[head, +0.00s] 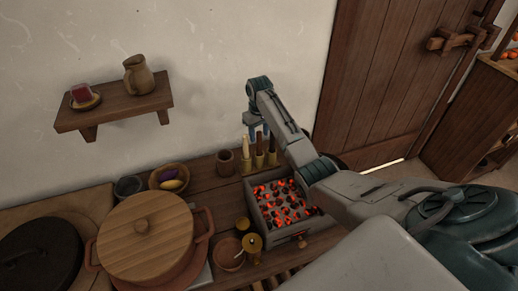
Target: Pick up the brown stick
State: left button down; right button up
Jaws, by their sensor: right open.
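Several upright sticks stand in a row against the wall behind the box of coals: a pale one (246,160) on the left, a tan one in the middle (259,157) and a brown stick (272,156) on the right. My right gripper (259,136) comes down over the row with its jaws open. Its fingertips are at about the tops of the sticks; I cannot tell whether they touch or which stick lies between them. My left gripper is not in view.
A box of glowing coals (262,217) sits in front of the sticks, under my right arm. A brown cup (225,162) stands left of them. A large lidded pot (146,238) fills the left side. A wall shelf (115,109) holds a jug (138,75).

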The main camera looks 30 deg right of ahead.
jog(key=shift+f, duration=1.1)
grip_shut()
jog(key=shift+r, duration=0.1)
